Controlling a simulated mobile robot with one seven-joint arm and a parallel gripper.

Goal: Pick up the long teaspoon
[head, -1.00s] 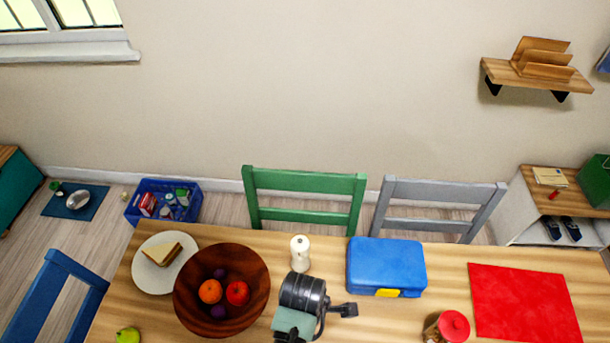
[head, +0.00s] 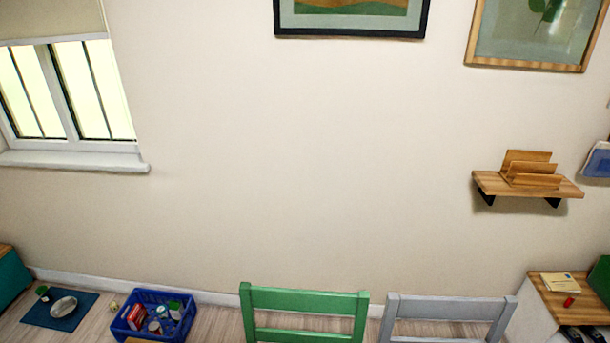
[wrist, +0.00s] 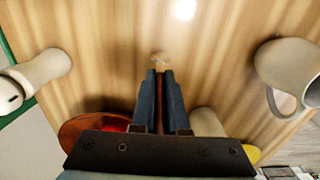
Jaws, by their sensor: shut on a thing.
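My gripper (wrist: 160,72) shows in the wrist view, its two blue-grey fingers close together and pointing at the wooden table (wrist: 110,60). It is shut on a thin, long piece that I take for the long teaspoon (wrist: 159,60). A small pale tan end shows just past the fingertips, and a dark brown strip runs between the fingers. The rest of it is hidden by the fingers. I cannot tell whether its end touches the table. Neither gripper nor spoon is in the head view.
In the wrist view a white mug (wrist: 284,75) stands to the right, a white mill-like thing (wrist: 38,78) to the left, and a reddish-brown round thing (wrist: 82,130) at lower left. The head view shows a green chair (head: 303,300), a grey chair (head: 447,307) and a wall shelf (head: 490,184).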

